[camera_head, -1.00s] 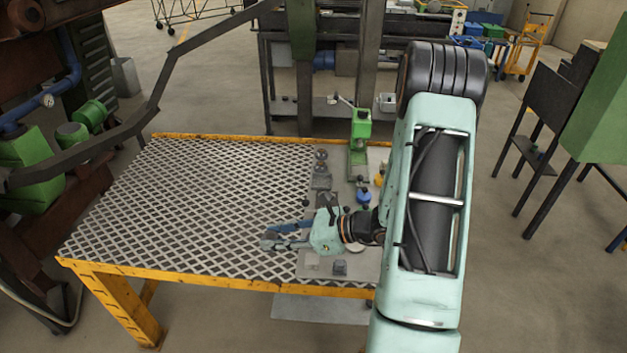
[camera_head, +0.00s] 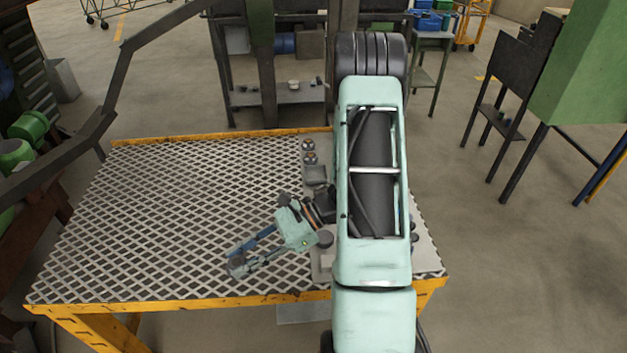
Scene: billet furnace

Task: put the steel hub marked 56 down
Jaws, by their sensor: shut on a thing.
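My gripper (camera_head: 243,256) is over the front middle of the mesh-topped table (camera_head: 150,210), with its fingers pointing left and toward the front edge. It is shut on a small dark grey round piece, the steel hub (camera_head: 237,267), held at the fingertips. The marking 56 is too small to read. I cannot tell whether the hub touches the mesh or hangs just above it. Part of the hub is hidden by the fingers.
Small round parts (camera_head: 309,152) and grey blocks (camera_head: 315,175) stand along the right side of the table, partly hidden by my arm. The mesh to the left is clear. A dark rail (camera_head: 120,90) slants above the far left. A workbench (camera_head: 290,95) stands behind.

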